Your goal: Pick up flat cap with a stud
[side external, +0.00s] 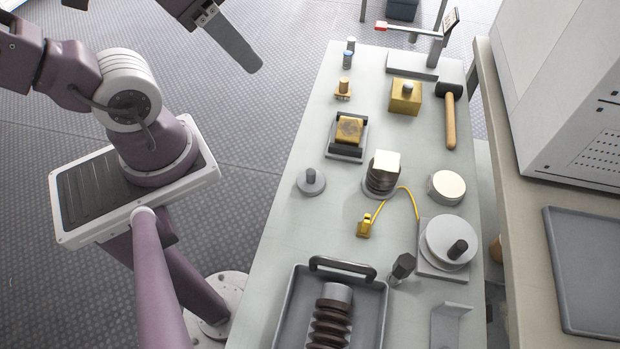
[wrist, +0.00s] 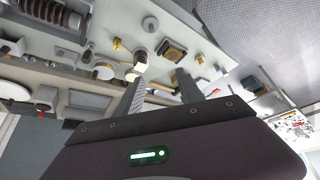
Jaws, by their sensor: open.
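The flat cap with a stud (side external: 311,184) is a grey disc with a short dark stud standing up from its middle. It lies on the left edge of the light table, apart from the other objects. In the wrist view the flat cap (wrist: 150,24) shows small near the top. My gripper (wrist: 158,94) is open and empty, with its two fingers spread in the wrist view. In the side view only a grey finger part (side external: 234,42) shows at the top, left of the table and away from the cap. The rest of my gripper is out of frame.
Near the cap stand a fuse block (side external: 346,150), a ribbed post with a pale block (side external: 383,172) and a yellow clip (side external: 365,226). A grey tray (side external: 280,322) holds a ribbed insulator. A mallet (side external: 451,118) lies at the right. Table surface around the cap is clear.

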